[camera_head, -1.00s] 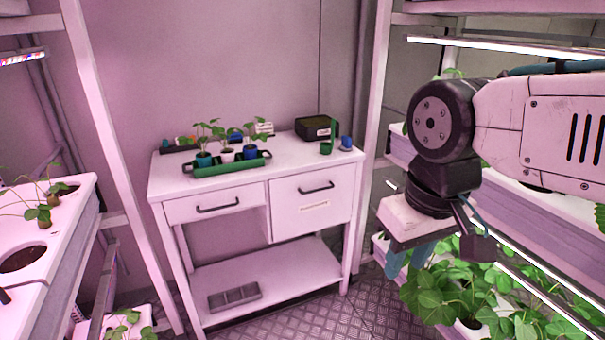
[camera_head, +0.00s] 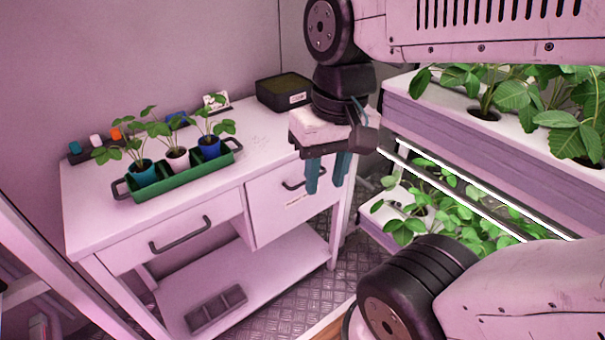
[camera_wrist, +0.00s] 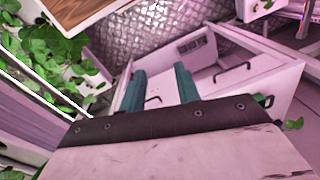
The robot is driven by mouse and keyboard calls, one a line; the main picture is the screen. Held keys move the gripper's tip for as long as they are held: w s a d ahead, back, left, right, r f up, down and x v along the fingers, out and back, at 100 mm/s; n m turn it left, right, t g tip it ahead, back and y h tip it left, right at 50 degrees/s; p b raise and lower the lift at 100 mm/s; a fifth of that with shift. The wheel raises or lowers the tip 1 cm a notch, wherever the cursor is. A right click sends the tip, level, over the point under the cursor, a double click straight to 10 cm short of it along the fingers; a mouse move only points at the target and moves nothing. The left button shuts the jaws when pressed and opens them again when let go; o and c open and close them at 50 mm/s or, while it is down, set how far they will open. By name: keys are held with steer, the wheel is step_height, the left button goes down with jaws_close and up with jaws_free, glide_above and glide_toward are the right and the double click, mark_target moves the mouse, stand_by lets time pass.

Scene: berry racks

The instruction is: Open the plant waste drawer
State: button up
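The white cabinet has two closed drawers. The right, deeper drawer (camera_head: 270,215) has a dark bar handle (camera_head: 293,184) and a small label (camera_head: 297,200), too small to read. The left, shallower drawer (camera_head: 130,252) has its own dark handle (camera_head: 180,236). My gripper (camera_head: 324,188) points down, its teal fingers apart with nothing between them. In the head view it overlaps the right edge of the deeper drawer. In the wrist view (camera_wrist: 160,70) a drawer handle (camera_wrist: 152,100) shows between the fingers; I see no contact.
A green carrier (camera_head: 185,176) with three potted seedlings stands on the cabinet top, with a black box (camera_head: 284,92) behind. A grey tray (camera_head: 216,308) lies on the lower shelf. Plant racks (camera_head: 440,130) stand close on the right. Floor shows below the cabinet's right side.

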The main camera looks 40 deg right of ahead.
steer(key=w+d+f+m+y, duration=0.3)
steer(key=w+f+m+y, duration=0.2)
steer(key=w+m, duration=0.45)
steer(key=w+d+f+m+y, duration=0.3)
steer(key=w+f+m+y, duration=0.3)
steer(key=m, duration=0.7)
steer(key=w+d+f+m+t, duration=0.3)
steer(key=d+f+m+t, duration=0.2)
steer(key=d+f+m, duration=0.5)
steer(key=w+d+f+m+t, duration=0.3)
steer(key=d+f+m+t, duration=0.35)
steer(key=m, duration=0.55)
steer(key=shift+n+g, duration=0.25)
steer(key=shift+g, duration=0.1)
steer(key=x, duration=0.7)
steer(key=shift+f, duration=0.35)
jaws_close()
